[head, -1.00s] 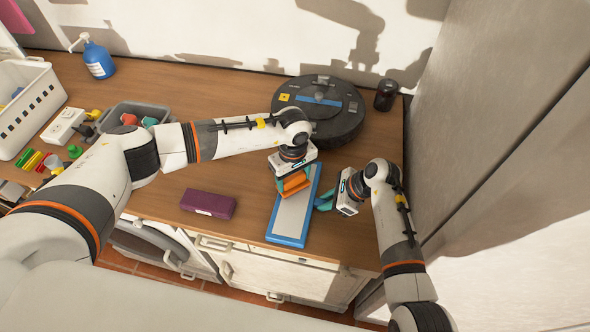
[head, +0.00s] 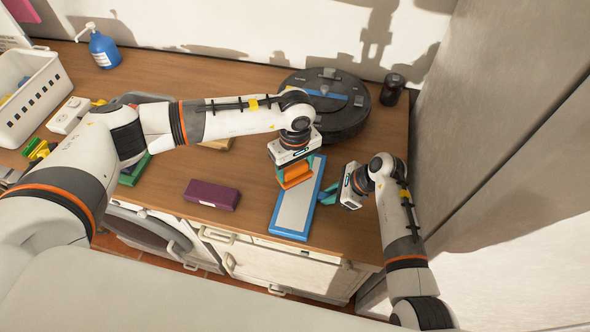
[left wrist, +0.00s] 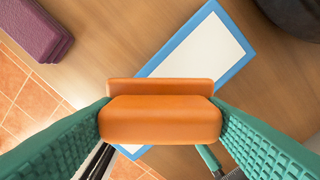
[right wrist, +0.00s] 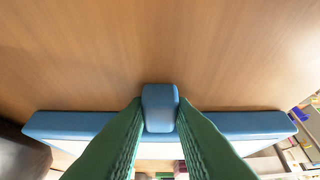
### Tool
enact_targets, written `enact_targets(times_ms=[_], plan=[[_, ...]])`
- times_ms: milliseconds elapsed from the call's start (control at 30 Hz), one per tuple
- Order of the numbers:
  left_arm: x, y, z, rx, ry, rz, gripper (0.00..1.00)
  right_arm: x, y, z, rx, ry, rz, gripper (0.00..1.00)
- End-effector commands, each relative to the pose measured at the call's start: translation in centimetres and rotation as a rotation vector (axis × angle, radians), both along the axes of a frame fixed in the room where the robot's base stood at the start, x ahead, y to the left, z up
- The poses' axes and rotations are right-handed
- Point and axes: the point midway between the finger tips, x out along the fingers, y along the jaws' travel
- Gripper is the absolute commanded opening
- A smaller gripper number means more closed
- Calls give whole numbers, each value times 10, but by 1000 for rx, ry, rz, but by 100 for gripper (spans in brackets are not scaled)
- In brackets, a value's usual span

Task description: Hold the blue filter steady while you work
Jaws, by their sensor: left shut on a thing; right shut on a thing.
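The blue filter (head: 293,210), a blue frame around a pale panel, lies on the wooden worktop near its front edge. My right gripper (head: 328,194) is at the filter's right side. In the right wrist view its fingers (right wrist: 160,112) are shut on a small blue tab on the filter's long edge (right wrist: 75,124). My left gripper (head: 294,172) is shut on an orange block (left wrist: 160,120) over the filter's far part. The filter (left wrist: 205,52) shows behind the block in the left wrist view. I cannot tell whether the block touches the panel.
A purple case (head: 212,194) lies left of the filter. A black robot vacuum (head: 340,118) and a dark cylinder (head: 392,90) stand behind. A white basket (head: 38,100) and blue bottle (head: 103,50) are at left. A grey wall (head: 480,120) bounds the right side.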

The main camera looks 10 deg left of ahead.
Motion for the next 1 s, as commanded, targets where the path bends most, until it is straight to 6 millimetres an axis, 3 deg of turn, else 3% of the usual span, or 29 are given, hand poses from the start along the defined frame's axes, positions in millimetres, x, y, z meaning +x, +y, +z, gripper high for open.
enact_targets(times_ms=[400, 933, 967, 1000], plan=[[1, 0, 28, -1, -2, 1, 47, 0, 0, 0, 0, 1, -1, 3], [0, 0, 30, -1, -1, 0, 47, 0, 0, 0, 0, 1, -1, 3], [0, 0, 30, -1, -1, 0, 47, 0, 0, 0, 0, 1, -1, 25], [0, 0, 30, -1, -1, 0, 47, 0, 0, 0, 0, 1, -1, 31]])
